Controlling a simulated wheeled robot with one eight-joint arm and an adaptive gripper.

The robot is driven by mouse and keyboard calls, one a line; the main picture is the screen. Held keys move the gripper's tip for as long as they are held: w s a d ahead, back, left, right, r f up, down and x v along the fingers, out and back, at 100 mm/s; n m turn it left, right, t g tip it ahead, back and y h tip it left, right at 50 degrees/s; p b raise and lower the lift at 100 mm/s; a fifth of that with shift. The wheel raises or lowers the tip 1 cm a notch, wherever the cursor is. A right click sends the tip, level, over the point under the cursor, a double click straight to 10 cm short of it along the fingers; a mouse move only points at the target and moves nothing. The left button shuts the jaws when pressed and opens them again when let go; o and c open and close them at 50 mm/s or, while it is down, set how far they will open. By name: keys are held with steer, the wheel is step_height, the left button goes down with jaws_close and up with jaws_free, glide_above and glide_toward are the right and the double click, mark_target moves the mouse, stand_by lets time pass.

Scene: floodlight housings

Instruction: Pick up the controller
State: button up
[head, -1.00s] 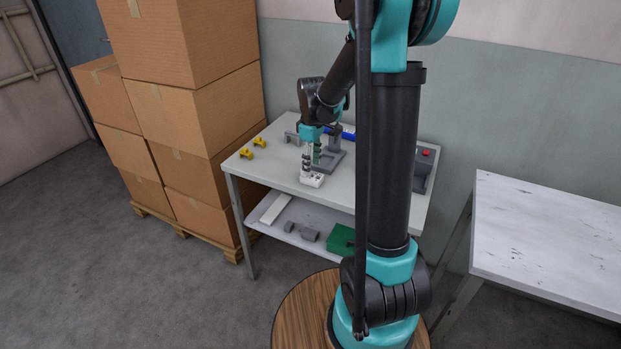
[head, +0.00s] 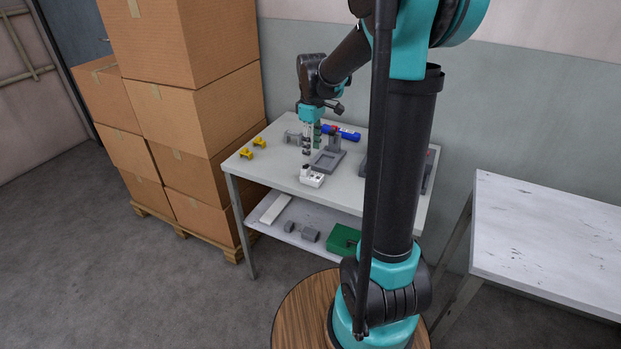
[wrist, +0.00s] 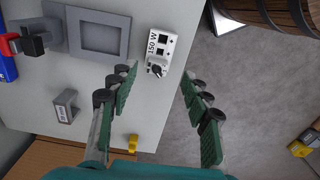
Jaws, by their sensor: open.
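The controller seems to be the small white box (head: 312,179) near the front edge of the grey table; it has black square openings, a dark knob-like part and a "150 W" label. In the wrist view the white box (wrist: 163,44) lies just beyond the fingertips, roughly in line with the gap between them. My gripper (head: 311,151) is open and empty, pointing down above the table, behind and above the box in the head view. In the wrist view my gripper (wrist: 160,72) shows both green-padded fingers spread apart, not touching the box.
A grey fixture with a square recess (head: 327,161) stands close behind the box. A blue cylinder (head: 344,133), yellow parts (head: 252,147) and a grey bracket (head: 292,137) lie on the table (head: 270,168). Cardboard boxes (head: 205,110) stand left. A white table (head: 550,235) stands right.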

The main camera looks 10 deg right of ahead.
mark_target(308, 169)
steer(key=shift+o, duration=1.2)
steer(key=shift+r, duration=0.2)
steer(key=shift+o, duration=0.9)
step_height(308, 169, up, 6)
steer(key=shift+w+a+r, duration=0.15)
steer(key=shift+w+a, duration=0.3)
step_height(308, 169, down, 17)
steer(key=shift+a, duration=0.1)
